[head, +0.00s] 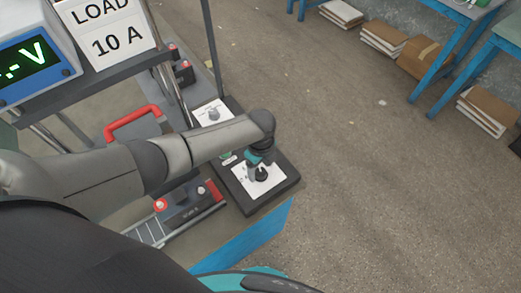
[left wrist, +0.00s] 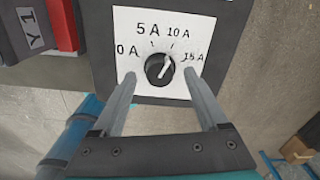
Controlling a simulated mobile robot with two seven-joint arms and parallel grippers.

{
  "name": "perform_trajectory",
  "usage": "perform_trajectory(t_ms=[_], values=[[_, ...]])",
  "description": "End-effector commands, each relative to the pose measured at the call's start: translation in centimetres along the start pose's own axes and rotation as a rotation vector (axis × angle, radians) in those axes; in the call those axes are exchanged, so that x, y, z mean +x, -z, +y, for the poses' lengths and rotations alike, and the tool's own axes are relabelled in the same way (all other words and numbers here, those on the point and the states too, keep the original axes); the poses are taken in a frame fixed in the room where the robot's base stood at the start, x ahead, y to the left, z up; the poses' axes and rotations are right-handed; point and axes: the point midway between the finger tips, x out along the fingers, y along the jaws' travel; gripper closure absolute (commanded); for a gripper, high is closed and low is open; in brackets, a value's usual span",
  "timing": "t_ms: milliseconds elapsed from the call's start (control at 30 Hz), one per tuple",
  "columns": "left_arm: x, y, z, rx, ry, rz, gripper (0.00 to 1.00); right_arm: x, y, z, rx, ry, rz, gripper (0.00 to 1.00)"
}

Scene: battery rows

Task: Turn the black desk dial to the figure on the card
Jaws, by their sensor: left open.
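The black dial (left wrist: 160,69) sits on a white plate with the marks 0 A, 5 A, 10 A and 15 A. Its white pointer line slants up and right, roughly toward the 10 A mark. In the head view the dial (head: 262,175) is at the near end of the dark desk panel (head: 283,187). The white card (head: 107,32) at the upper left reads LOAD 10 A. My left gripper (left wrist: 158,76) is open, its fingertips either side of the dial, with gaps visible. It also shows over the dial in the head view (head: 257,165). My right gripper is not in view.
A meter (head: 35,60) with a green V display stands at the upper left. A battery block (head: 185,203) with red ends and a red handle (head: 132,119) are left of the panel. A second white plate (head: 212,113) lies behind.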

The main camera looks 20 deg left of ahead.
Motion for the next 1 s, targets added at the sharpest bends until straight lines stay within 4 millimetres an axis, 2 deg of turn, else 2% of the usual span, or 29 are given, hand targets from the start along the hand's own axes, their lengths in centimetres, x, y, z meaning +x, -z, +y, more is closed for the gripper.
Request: perform_trajectory(t_ms=[200, 600, 800, 1000], values=[[-4.3, -0.1, 0.0, 0.002, 0.003, -0.001, 0.23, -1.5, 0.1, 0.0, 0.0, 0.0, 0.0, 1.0], [-11.7, -0.1, 0.0, 0.0, 0.002, -0.001, 0.23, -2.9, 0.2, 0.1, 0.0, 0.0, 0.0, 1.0], [-13.5, 0.0, 0.0, 0.001, 0.0, -0.001, 0.23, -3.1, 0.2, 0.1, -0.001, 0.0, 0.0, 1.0], [-13.8, 0.0, 0.1, 0.0, -0.001, 0.0, 0.23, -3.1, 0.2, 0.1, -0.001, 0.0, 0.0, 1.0]])
